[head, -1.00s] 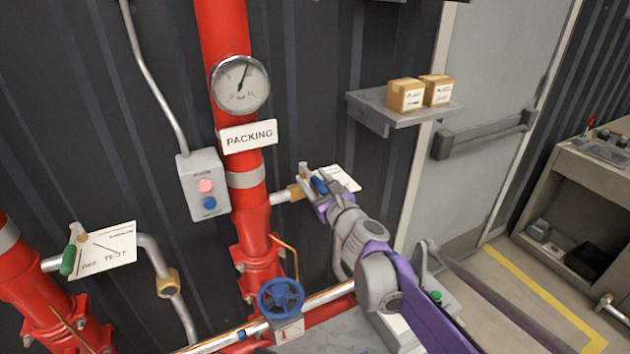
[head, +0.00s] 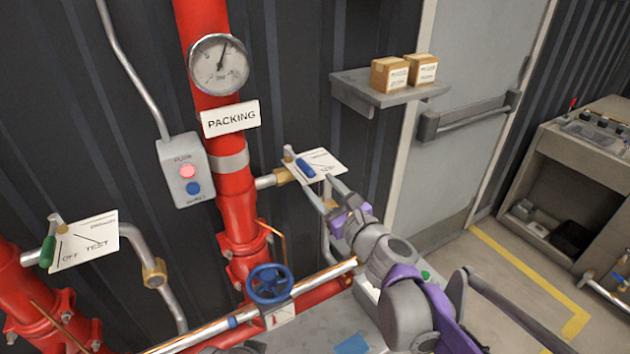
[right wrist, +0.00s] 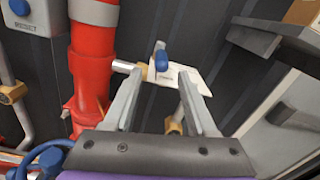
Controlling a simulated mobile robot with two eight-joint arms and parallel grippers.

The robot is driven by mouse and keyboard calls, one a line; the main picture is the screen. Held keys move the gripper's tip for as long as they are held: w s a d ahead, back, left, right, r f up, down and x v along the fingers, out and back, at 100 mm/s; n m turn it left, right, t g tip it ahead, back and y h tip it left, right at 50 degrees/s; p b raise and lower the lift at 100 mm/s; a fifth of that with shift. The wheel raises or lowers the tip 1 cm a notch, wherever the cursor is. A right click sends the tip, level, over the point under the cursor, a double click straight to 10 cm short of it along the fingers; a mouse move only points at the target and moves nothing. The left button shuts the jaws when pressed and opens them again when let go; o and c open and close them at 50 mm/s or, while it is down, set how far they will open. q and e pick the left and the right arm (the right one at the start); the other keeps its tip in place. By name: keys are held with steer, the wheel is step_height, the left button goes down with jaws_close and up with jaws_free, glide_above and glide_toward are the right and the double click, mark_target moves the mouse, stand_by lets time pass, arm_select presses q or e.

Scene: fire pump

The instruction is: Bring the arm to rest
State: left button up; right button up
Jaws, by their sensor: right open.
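My right arm reaches in from the lower right in the head view, grey and purple. Its gripper (head: 318,190) is open and empty, just in front of and below a blue-handled valve (head: 305,168) with a white label plate (head: 322,162) on a short side pipe. In the right wrist view both fingers (right wrist: 158,100) stand apart, and the blue handle (right wrist: 161,60) shows beyond and between them, with no contact visible. My left gripper is not in view.
A red pipe (head: 238,205) carries a gauge (head: 218,64) and a PACKING sign (head: 230,118). A button box (head: 186,172) is beside it. A blue handwheel (head: 269,284) is low, near my arm. A shelf (head: 390,97) with two boxes juts out at upper right.

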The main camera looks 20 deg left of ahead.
stand_by(0.4)
steer(key=s+d+f+n+g+h, duration=0.4)
steer(key=s+d+f+n+h, duration=0.2)
steer(key=s+d+f+n, duration=0.5)
steer(key=s+d+f+n+g+h, duration=0.3)
steer(key=s+d+f+n+h, duration=0.3)
steer(key=s+d+f+n, duration=0.6)
steer(key=s+d+n, duration=0.2)
steer(key=s+d, duration=0.2)
steer(key=d, duration=0.3)
steer(key=shift+s+d+f+g, duration=0.2)
steer(key=shift+d+f+g, duration=0.1)
steer(key=shift+g, duration=0.1)
